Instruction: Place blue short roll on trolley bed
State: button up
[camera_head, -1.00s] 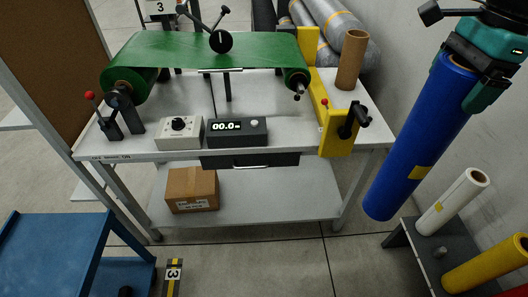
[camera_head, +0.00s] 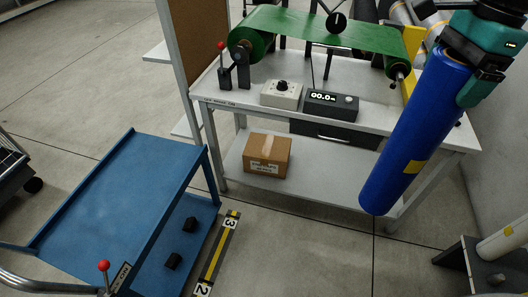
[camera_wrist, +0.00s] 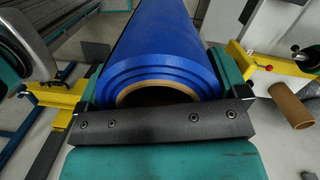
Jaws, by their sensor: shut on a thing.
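The blue roll (camera_head: 416,135) hangs tilted in my gripper (camera_head: 468,62) at the right of the head view. It has a small yellow label near its lower end. In the wrist view the jaws of my gripper (camera_wrist: 160,95) are shut around the near end of the blue roll (camera_wrist: 158,45), and its brown core shows. The blue trolley bed (camera_head: 120,205) is at the lower left of the head view. It is flat and bare with low rims. The roll is well to the right of the trolley, in front of the workbench.
A workbench (camera_head: 240,170) with a green belt (camera_head: 325,30), control boxes and a cardboard box (camera_head: 267,153) stands behind. A red-knobbed lever (camera_head: 104,267) rises at the trolley's near edge. A rack with a white roll (camera_head: 503,243) is lower right.

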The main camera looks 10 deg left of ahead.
aim_at(141, 196)
jog(key=u, duration=0.5)
jog(key=i, duration=0.55)
jog(key=u, duration=1.1)
jog(key=i, duration=0.8)
jog(key=u, duration=0.5)
